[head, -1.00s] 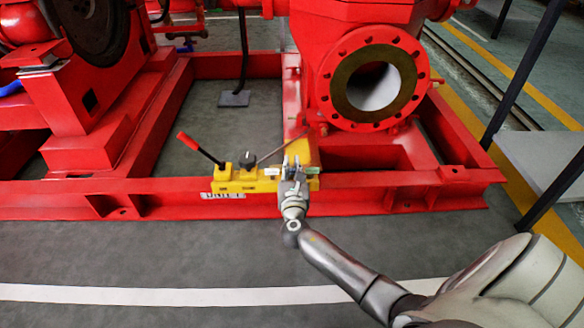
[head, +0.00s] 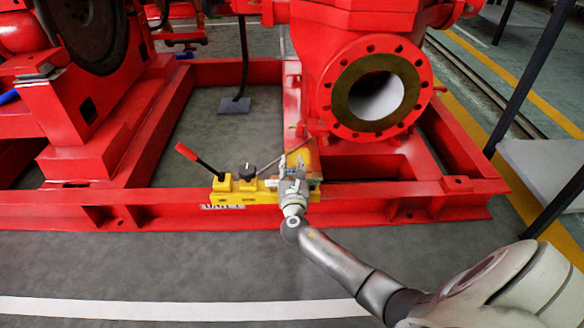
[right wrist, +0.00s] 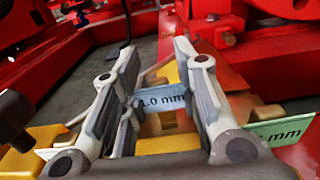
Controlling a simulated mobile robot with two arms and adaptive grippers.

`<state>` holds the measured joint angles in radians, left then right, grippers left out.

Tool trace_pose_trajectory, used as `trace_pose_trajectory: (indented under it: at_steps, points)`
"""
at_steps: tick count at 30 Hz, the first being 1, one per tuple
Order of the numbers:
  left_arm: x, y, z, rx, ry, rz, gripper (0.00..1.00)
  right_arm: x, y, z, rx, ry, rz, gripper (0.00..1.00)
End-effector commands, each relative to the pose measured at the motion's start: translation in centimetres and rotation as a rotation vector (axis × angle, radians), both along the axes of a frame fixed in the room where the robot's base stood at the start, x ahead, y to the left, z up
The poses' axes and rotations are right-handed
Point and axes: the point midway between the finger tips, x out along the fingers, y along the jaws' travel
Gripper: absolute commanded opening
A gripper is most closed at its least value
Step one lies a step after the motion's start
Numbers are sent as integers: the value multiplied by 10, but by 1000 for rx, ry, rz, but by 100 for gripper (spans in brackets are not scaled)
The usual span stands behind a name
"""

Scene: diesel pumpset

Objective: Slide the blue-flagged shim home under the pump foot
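A blue flag marked "1.0 mm" (right wrist: 165,98) shows in the right wrist view, between the two fingers of my right gripper (right wrist: 160,90). The fingers stand apart, one at each side of the flag; I cannot tell whether they press on it. The shim behind the flag and its contact with the pump foot are hidden. In the head view my right gripper (head: 293,184) is at the right end of the yellow fixture (head: 238,192), just in front of the red pump's base. My left gripper is not in view.
A pale green flag (right wrist: 280,132) ending in "mm" is close to the right finger. The floor in front is clear.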

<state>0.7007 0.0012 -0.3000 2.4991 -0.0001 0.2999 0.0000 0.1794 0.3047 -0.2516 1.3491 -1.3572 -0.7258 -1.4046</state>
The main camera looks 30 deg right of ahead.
Motion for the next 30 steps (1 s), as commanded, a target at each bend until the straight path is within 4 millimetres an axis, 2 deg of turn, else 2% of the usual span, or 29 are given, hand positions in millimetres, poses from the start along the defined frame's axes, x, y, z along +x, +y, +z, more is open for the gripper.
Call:
trace_pose_trajectory:
  at_steps: [13,24,30]
  points:
    - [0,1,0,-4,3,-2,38,-7,5,-1,1,0,2,36]
    - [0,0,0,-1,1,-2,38,-51,33,-1,1,2,2,36]
    - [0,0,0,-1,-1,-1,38,-63,39,-1,1,1,1,36]
